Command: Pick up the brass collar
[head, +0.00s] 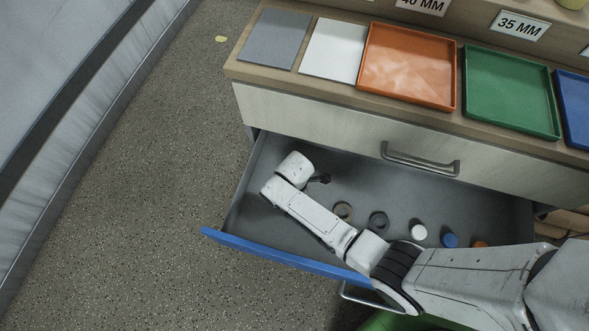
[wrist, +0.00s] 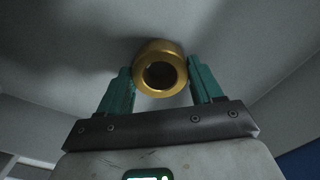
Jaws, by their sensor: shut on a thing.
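The brass collar (wrist: 161,55) is a short golden ring with a dark bore. In the wrist view it sits between the two green fingers of my gripper (wrist: 163,76), which is shut on it. The bore faces the wrist camera. In the head view my gripper (head: 319,180) is a small dark shape inside the open drawer, towards its left end. The held collar cannot be made out there, and the arm hides part of the drawer.
The open grey drawer (head: 246,212) has a blue front edge (head: 275,255). Inside lie a tan ring (head: 343,210), a dark ring (head: 378,221), a white piece (head: 418,232), a blue piece (head: 450,240) and an orange piece (head: 480,244). Orange (head: 408,64) and green (head: 508,92) trays stand above.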

